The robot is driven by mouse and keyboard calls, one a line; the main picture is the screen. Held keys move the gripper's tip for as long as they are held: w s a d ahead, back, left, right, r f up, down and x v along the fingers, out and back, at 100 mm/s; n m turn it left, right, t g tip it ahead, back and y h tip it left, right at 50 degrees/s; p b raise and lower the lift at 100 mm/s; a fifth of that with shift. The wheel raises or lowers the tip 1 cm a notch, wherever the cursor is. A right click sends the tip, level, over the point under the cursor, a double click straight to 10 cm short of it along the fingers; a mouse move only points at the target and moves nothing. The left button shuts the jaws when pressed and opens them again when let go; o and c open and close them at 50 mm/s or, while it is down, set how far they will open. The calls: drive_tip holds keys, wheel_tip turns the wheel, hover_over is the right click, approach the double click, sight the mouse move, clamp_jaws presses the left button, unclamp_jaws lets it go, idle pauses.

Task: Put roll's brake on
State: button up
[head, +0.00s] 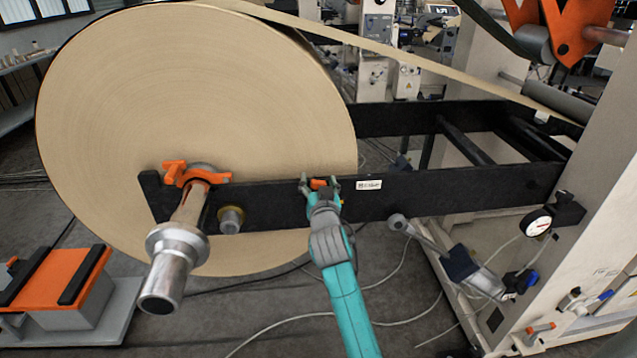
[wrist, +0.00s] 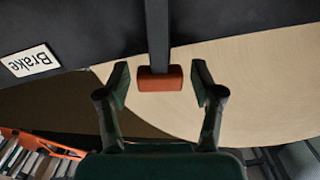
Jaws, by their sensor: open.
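The big brown paper roll (head: 200,120) hangs on a metal shaft (head: 175,260) at the left of the head view. The brake lever is a dark bar (wrist: 157,35) with an orange-red grip (wrist: 160,80) at its end. A white label reading "Brake" (wrist: 31,60) is beside it on the black beam, upside down in the wrist view. My gripper (wrist: 160,88) is open, with one finger on each side of the orange grip and gaps showing on both sides. In the head view my gripper (head: 319,186) is at the beam, partly hiding the grip.
The black beam (head: 440,192) runs from the shaft to the pale machine housing (head: 605,190). A pressure gauge (head: 538,223) and a grey cylinder (head: 470,268) are at the right. An orange-topped stand (head: 55,277) is at lower left. Thin hoses lie across the floor.

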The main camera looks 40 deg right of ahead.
sight(344, 194)
clamp_jaws()
drive_tip(key=shift+s+d, duration=0.1)
drive_tip(key=s+d+f+m, duration=0.1)
drive_tip(key=d+f+m, duration=0.1)
drive_tip(key=m, duration=0.2)
drive_tip(key=s+d+f+m, duration=0.1)
drive_tip(key=d+f+m, duration=0.1)
drive_tip(key=m, duration=0.2)
drive_tip(key=s+d+f+m, duration=0.2)
drive_tip(key=m, duration=0.2)
drive_tip(key=shift+f, duration=0.35)
drive_tip(key=shift+s+d+f+m, duration=0.1)
drive_tip(key=shift+f+m, duration=0.65)
drive_tip(key=shift+m, duration=0.25)
drive_tip(key=shift+s+d+f+m, duration=0.1)
drive_tip(key=shift+f+m, duration=0.65)
drive_tip(key=shift+m, duration=0.25)
drive_tip(key=shift+f, duration=0.1)
